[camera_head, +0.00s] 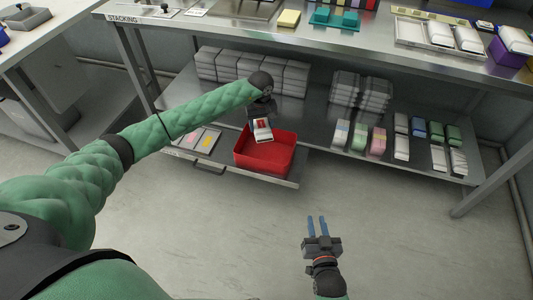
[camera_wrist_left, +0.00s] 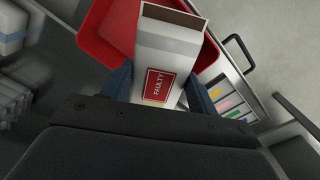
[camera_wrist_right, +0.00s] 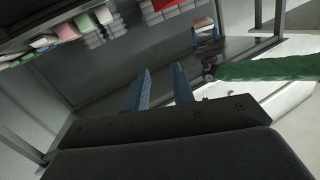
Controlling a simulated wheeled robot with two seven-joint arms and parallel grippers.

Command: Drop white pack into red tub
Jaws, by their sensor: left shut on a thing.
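The white pack (camera_head: 262,131) has a red label reading "FAULTY", and it fills the middle of the left wrist view (camera_wrist_left: 170,50). My left gripper (camera_head: 262,116) is shut on the pack, with a blue finger on each side of it. The red tub (camera_head: 265,160) sits on the lower shelf, and the pack is over its back part. The tub also shows behind the pack in the left wrist view (camera_wrist_left: 100,35). I cannot tell whether the pack touches the tub. My right gripper (camera_head: 317,226) is open and empty, over the floor in front of the shelf.
A tray with coloured cards (camera_head: 200,140) lies left of the tub. Grey stacked packs (camera_head: 240,70) stand behind it. Several coloured packs (camera_head: 378,140) stand to the right on the shelf. The steel bench top (camera_head: 370,42) overhangs the shelf. The floor in front is clear.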

